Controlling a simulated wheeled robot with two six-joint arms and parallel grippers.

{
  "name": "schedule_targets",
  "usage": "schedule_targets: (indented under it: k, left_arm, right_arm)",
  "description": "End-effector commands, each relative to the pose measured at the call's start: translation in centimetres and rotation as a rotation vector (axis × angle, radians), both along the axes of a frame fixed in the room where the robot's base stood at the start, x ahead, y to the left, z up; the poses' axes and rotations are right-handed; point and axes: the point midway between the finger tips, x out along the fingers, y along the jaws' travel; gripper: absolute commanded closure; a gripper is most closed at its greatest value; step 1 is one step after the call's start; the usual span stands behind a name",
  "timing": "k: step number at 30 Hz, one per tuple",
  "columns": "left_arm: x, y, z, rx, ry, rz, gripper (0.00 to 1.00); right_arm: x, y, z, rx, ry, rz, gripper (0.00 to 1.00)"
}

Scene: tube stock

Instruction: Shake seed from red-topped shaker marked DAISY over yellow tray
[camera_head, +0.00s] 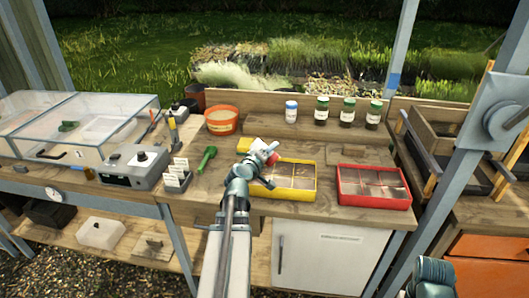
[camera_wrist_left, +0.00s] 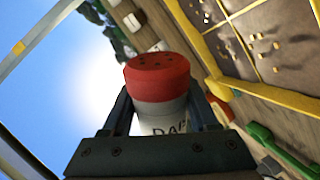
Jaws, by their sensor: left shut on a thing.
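My left gripper (camera_head: 262,156) is shut on the white shaker, whose red top (camera_head: 273,157) is tipped over to the right above the yellow tray (camera_head: 285,196). In the left wrist view the shaker's red top (camera_wrist_left: 157,72) has small dark holes. Its white body (camera_wrist_left: 160,112) sits between the fingers (camera_wrist_left: 162,118), with "DA" readable and the rest of the label cut off. The yellow tray's rim (camera_wrist_left: 284,97) shows there too, and several pale seeds (camera_wrist_left: 262,46) lie on its dark soil.
A red tray (camera_head: 374,204) stands right of the yellow one. Several jars (camera_head: 347,112) line the bench's back, beside an orange pot (camera_head: 221,120). Bare wood (camera_head: 322,160) shows behind the trays.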

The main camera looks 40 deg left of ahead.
Motion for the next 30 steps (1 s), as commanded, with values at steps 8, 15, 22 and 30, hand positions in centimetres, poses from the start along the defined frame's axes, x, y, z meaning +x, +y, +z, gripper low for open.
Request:
schedule_targets:
  k: [8, 15, 22, 30]
  left_arm:
    - [0.9, -1.4, 0.0, 0.001, 0.001, -0.001, 0.96]
    - [1.3, -2.2, 0.0, 0.001, 0.0, 0.0, 0.96]
    - [1.4, -2.3, 0.0, 0.0, 0.0, 0.001, 0.96]
    - [1.4, -2.3, -1.5, 0.0, 0.0, 0.001, 0.96]
  right_arm:
    - [0.0, 0.0, 0.0, 0.0, 0.0, 0.0, 0.5]
    - [0.0, 0.0, 0.0, 0.0, 0.0, 0.0, 0.5]
    - [0.0, 0.0, 0.0, 0.0, 0.0, 0.0, 0.5]
    - [0.0, 0.0, -1.5, 0.0, 0.0, 0.0, 0.5]
